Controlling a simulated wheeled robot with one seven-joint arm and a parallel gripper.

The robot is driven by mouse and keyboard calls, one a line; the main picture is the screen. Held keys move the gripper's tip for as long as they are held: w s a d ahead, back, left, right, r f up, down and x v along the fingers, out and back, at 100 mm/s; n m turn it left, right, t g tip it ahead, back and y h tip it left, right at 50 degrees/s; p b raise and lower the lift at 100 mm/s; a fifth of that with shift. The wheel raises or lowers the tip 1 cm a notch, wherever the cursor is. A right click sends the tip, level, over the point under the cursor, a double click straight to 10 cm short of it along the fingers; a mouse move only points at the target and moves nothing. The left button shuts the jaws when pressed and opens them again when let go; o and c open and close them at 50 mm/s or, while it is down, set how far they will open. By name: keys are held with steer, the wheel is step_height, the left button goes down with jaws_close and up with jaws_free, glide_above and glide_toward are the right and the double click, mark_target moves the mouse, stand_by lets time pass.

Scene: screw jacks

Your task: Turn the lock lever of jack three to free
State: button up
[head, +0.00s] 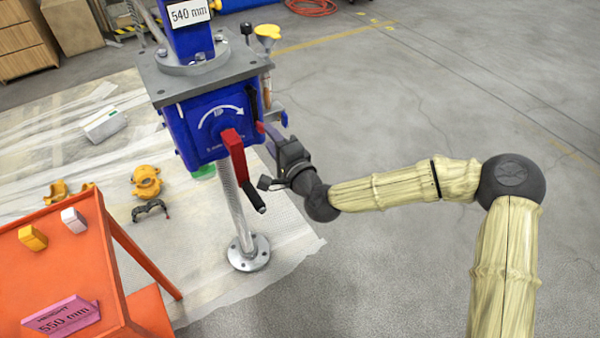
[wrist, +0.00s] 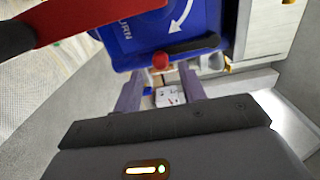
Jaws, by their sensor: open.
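One blue jack (head: 210,125) stands on a silver post, with a white arrow on its front face. A black lever with a red tip (wrist: 190,48), apparently the lock lever, lies slanted on the blue housing in the wrist view; a black bar (head: 252,103) shows at the housing's right edge in the head view. I cannot read a jack number. My gripper (head: 266,134) is at the right side of the housing, open and empty. In the wrist view its two fingers (wrist: 160,78) point at the housing, with the lever's red tip just beyond them; contact is unclear.
A red crank (head: 234,155) with a black grip hangs on the jack's front, close left of my gripper. An orange cart (head: 120,250) with a pink "550 mm" sign (head: 62,316) stands front left. A "540 mm" label (head: 188,12) is above. Floor at right is clear.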

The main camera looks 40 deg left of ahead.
steer(key=v, duration=1.3)
steer(key=shift+d, duration=0.1)
